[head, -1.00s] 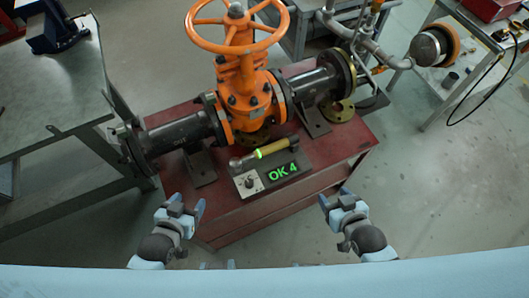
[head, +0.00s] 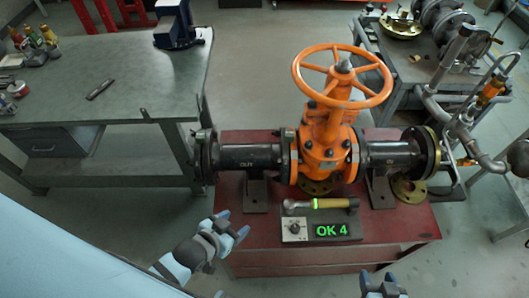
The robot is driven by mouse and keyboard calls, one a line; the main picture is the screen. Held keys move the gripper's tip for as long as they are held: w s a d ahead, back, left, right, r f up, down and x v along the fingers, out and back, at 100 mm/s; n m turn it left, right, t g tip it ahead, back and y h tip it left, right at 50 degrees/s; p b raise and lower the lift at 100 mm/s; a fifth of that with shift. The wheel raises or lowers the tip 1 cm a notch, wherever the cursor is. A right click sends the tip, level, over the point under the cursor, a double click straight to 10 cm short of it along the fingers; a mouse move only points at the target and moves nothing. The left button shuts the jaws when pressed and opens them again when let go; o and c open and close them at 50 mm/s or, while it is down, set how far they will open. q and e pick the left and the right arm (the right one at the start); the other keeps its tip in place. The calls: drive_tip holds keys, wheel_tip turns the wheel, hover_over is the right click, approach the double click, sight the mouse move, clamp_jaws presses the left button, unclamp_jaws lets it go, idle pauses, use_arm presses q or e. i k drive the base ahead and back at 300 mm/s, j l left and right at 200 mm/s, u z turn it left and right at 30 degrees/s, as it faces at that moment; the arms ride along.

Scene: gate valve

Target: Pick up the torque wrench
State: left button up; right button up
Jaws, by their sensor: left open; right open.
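The torque wrench (head: 333,203) has a dark head at left, a yellow-green band and an olive grip. My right gripper (head: 384,287) is open at the bottom edge, below and right of the tester, partly cut off by the frame. Neither gripper touches the wrench.
An orange gate valve (head: 327,145) with a handwheel and grey pipes stands behind the wrench. A brass-coloured flange (head: 408,190) lies to its right. A grey workbench (head: 110,85) with a vise (head: 177,25) stands at left. Grey piping (head: 463,120) rises at right.

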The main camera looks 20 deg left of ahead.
sight(289, 204)
drive_tip(key=u, duration=0.45)
drive_tip(key=j+u, duration=0.15)
drive_tip(key=u, duration=0.7)
drive_tip(key=z, duration=1.45)
drive_tip(key=i+l+u, duration=0.25)
drive_tip(key=l, duration=0.45)
drive_tip(key=i+l+u, duration=0.1)
drive_tip(key=l+u, duration=0.2)
drive_tip(key=l, duration=0.45)
drive_tip(key=l+u, duration=0.25)
drive_tip(key=l, duration=0.5)
drive_tip(key=i, duration=0.05)
